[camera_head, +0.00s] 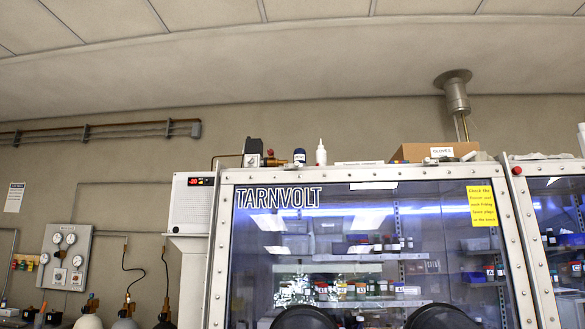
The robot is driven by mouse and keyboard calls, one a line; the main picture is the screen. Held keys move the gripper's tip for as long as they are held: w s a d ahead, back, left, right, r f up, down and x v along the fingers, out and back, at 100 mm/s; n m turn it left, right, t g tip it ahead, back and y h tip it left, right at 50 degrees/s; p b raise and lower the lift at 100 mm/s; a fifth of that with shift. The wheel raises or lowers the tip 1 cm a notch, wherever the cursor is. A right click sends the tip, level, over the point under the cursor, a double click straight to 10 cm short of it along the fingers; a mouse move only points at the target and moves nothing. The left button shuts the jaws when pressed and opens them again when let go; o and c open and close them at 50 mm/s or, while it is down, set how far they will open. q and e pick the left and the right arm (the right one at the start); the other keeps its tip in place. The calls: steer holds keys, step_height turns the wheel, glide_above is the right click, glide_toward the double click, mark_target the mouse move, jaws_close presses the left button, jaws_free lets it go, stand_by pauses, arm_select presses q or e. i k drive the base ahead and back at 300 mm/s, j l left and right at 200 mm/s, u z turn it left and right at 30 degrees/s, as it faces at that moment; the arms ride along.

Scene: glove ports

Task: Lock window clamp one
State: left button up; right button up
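The glove box window (370,235) faces me, lettered TARNVOLT, in a pale metal frame (216,250) with bolts along its edges. I cannot make out a window clamp on the frame. Two black round glove ports, left (304,318) and right (433,316), show only their tops at the bottom edge. The lower window and lower frame are out of view. Neither of my grippers is in view.
A yellow note (481,206) is on the window's upper right. A second glove box (560,220) adjoins at right. A white unit with a red display (192,205) is left of the frame. Gauges (66,258) and gas cylinders (125,323) stand further left.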

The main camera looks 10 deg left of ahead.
mark_target(296, 165)
steer(key=i+j, duration=0.7)
steer(key=j, duration=0.15)
